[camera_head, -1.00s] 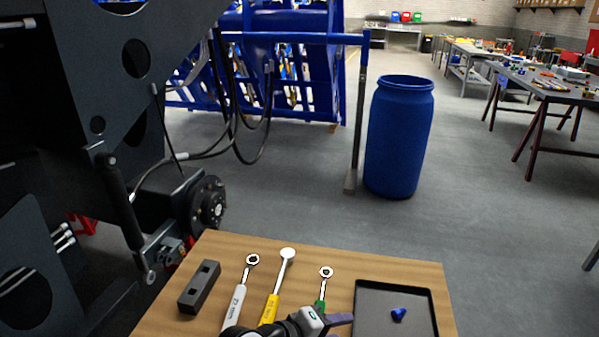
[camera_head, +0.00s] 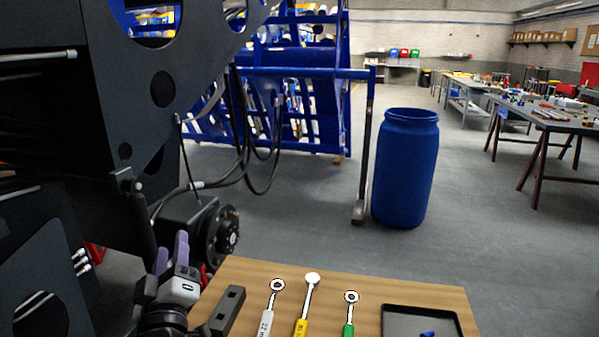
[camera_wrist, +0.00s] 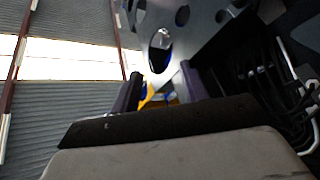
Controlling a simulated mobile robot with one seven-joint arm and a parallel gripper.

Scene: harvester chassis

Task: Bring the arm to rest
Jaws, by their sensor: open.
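My gripper (camera_head: 172,248) is at the lower left of the head view, left of the wooden table, in front of the dark harvester chassis (camera_head: 110,80). Its two purple fingers point up and stand apart with nothing seen between them. In the wrist view my gripper (camera_wrist: 158,88) shows both fingers spread, with the chassis plate (camera_wrist: 205,40) beyond them and the ceiling at the left. The rest of my arm is mostly out of view below.
The wooden table (camera_head: 375,285) holds a dark block (camera_head: 227,312), a white wrench (camera_head: 268,315), a yellow wrench (camera_head: 304,312), a green wrench (camera_head: 349,318) and a black tray (camera_head: 440,312) with a blue piece (camera_head: 427,334). A blue barrel (camera_head: 405,170) stands behind.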

